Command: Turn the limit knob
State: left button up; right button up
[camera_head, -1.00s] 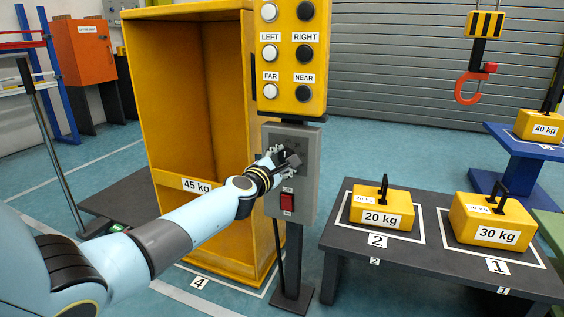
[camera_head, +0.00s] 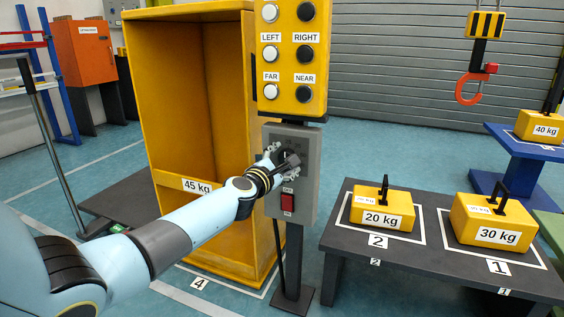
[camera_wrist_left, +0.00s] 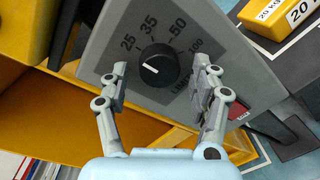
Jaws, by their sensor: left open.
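The limit knob (camera_wrist_left: 158,66) is a round black dial with a white pointer line on a grey panel (camera_wrist_left: 105,65), which also shows in the head view (camera_head: 306,150). The numbers 25, 35, 50 and 100 are printed around it. In the left wrist view the pointer aims to the left and slightly up, near or just below the 25. My left gripper (camera_wrist_left: 160,85) is open, with one finger on each side of the knob and a gap to each. In the head view my left gripper (camera_head: 283,160) hides the knob.
A red switch (camera_head: 288,202) sits below on the panel. A yellow button box (camera_head: 290,60) stands above it. A yellow cabinet (camera_head: 190,90) marked 45 kg is close on the left. A dark table (camera_head: 430,255) with 20 kg and 30 kg weights stands right.

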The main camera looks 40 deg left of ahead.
pick_arm(q)
jog(key=v, duration=1.2)
dwell(0.4)
